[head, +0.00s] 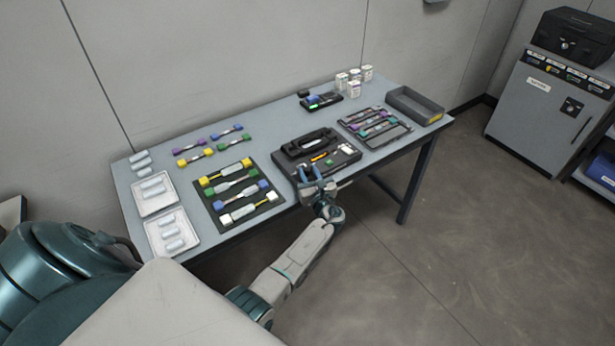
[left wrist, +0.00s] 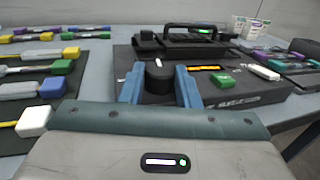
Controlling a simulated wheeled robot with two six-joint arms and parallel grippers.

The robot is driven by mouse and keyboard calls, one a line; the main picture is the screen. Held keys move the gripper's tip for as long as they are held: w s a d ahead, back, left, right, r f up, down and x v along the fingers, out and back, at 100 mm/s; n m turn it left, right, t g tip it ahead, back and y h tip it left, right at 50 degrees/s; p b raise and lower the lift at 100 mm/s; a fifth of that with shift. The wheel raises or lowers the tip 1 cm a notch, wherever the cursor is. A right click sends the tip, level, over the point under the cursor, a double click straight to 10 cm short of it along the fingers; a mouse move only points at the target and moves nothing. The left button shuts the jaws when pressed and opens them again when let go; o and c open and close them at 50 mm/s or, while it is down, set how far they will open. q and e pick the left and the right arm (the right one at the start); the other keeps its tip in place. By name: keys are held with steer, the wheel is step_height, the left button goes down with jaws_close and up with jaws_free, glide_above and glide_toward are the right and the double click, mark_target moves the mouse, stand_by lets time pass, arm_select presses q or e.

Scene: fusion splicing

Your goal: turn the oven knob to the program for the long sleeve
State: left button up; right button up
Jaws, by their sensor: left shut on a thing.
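The black splicing unit with the oven (head: 346,165) stands at the front middle of the table, and it also shows in the left wrist view (left wrist: 255,97). Its round black knob (left wrist: 158,78) carries a small white mark on top, towards the far side. My left gripper (head: 310,173) reaches over the table's front edge. Its two blue fingers (left wrist: 159,87) stand on either side of the knob and are shut on it. A small orange display (left wrist: 204,68) is lit right of the knob; its text is too small to read. My right gripper is not in view.
Left of the unit lies a black mat (head: 217,209) with several colour-ended cable pieces. Two white trays (head: 147,209) with sleeves are farther left. A rack (head: 398,139) and a grey bin (head: 412,98) stand right.

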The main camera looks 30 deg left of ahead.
arm_select(q)
steer(key=shift+w+n+g+y+b, duration=0.2)
steer(key=shift+n+g+y+b, duration=0.1)
steer(key=shift+n+g+y, duration=0.15)
steer(key=shift+r+g, duration=0.1)
steer(key=shift+g, duration=0.25)
steer(key=shift+n, duration=0.25)
steer(key=o, duration=1)
